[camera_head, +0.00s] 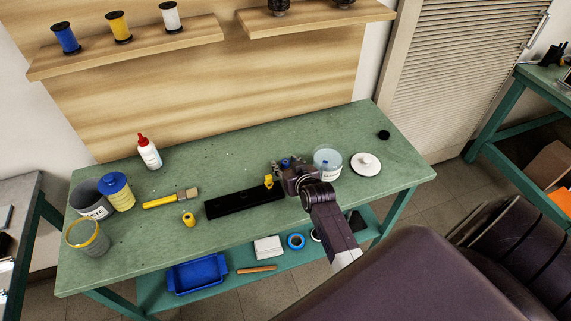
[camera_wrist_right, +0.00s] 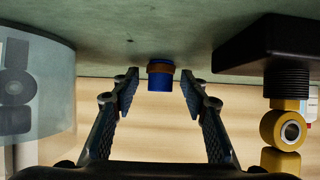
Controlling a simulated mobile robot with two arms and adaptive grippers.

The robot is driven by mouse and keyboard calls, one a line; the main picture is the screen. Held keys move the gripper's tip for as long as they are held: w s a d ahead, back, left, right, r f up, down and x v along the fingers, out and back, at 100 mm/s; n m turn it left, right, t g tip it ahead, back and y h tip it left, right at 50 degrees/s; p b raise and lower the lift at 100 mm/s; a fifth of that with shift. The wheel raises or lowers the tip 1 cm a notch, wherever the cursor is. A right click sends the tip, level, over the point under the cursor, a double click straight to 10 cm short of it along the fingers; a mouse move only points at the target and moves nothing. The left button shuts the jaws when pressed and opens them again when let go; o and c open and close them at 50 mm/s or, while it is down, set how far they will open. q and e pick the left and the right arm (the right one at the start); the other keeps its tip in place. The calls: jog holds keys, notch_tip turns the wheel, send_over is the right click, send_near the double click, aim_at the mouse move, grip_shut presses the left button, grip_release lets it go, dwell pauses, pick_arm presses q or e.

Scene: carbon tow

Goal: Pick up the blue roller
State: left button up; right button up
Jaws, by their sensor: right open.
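The blue roller (camera_wrist_right: 160,83) is a small blue cylinder with a brown band, standing on the green table. In the right wrist view, which shows the table upside down, it appears midway between my right fingers. My right gripper (camera_wrist_right: 159,92) is open, with a finger on each side and a visible gap to the roller on both sides. In the head view my right gripper (camera_head: 287,172) is low over the table's back middle. A bit of blue, likely the roller (camera_head: 285,162), shows there, mostly hidden by the gripper. My left gripper is not in view.
A black plate (camera_head: 235,203) with a yellow roller piece (camera_head: 269,182) stands close left of the gripper. A clear tub (camera_head: 327,162) stands close right, beside a white disc (camera_head: 366,164).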

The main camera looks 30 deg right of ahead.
jog(key=shift+w+f, duration=0.1)
jog(key=shift+w, duration=0.15)
jog(key=shift+c, duration=1)
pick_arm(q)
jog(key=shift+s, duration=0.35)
pick_arm(e)
jog(key=c, duration=0.9)
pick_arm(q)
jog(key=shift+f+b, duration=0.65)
pick_arm(e)
notch_tip(320, 180, up, 20)
